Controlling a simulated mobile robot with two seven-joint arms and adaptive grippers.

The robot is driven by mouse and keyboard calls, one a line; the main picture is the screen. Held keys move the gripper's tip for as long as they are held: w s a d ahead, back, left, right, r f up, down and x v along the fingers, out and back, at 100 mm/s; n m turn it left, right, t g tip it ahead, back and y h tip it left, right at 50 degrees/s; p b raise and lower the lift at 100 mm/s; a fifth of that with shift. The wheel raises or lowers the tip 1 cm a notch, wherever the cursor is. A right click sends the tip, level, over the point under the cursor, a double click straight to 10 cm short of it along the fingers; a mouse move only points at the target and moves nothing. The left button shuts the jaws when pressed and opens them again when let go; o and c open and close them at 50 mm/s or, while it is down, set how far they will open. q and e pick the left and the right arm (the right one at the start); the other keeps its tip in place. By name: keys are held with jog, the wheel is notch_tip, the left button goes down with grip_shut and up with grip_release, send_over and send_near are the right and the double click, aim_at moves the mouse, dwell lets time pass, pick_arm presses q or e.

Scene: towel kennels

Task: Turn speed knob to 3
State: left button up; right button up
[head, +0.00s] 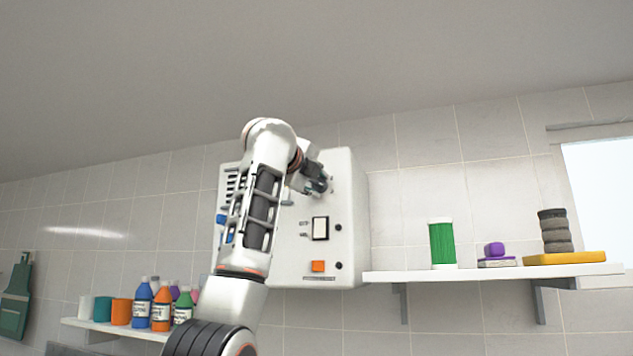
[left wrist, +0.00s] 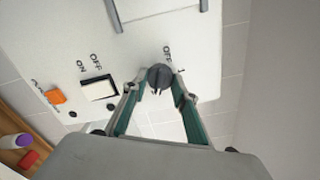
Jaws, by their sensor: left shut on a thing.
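The white control box (head: 345,190) is mounted on the tiled wall, and its face fills much of the left wrist view (left wrist: 60,45). The dark round speed knob (left wrist: 160,76) shows in the left wrist view, with "OFF" and "1" marked beside it. My left gripper (head: 320,184) is at the upper part of the box in the head view. In the left wrist view its two green-sided fingers (left wrist: 160,88) close around the knob from both sides. The knob's pointer setting is too small to read. The gripper hides the knob in the head view. My right gripper is not in view.
A rocker switch (head: 320,228) marked ON/OFF and an orange button (head: 318,266) sit lower on the box. A right shelf (head: 400,277) holds a green spool (head: 442,244) and stacked items. A left shelf (head: 110,327) holds several bottles.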

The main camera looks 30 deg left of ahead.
pick_arm(q)
jog(key=shift+m, duration=0.6)
jog(key=o, duration=1.1)
jog(key=shift+s, duration=0.1)
jog(key=v, duration=1.1)
jog(key=shift+s+d, duration=0.2)
jog(key=shift+s, duration=0.2)
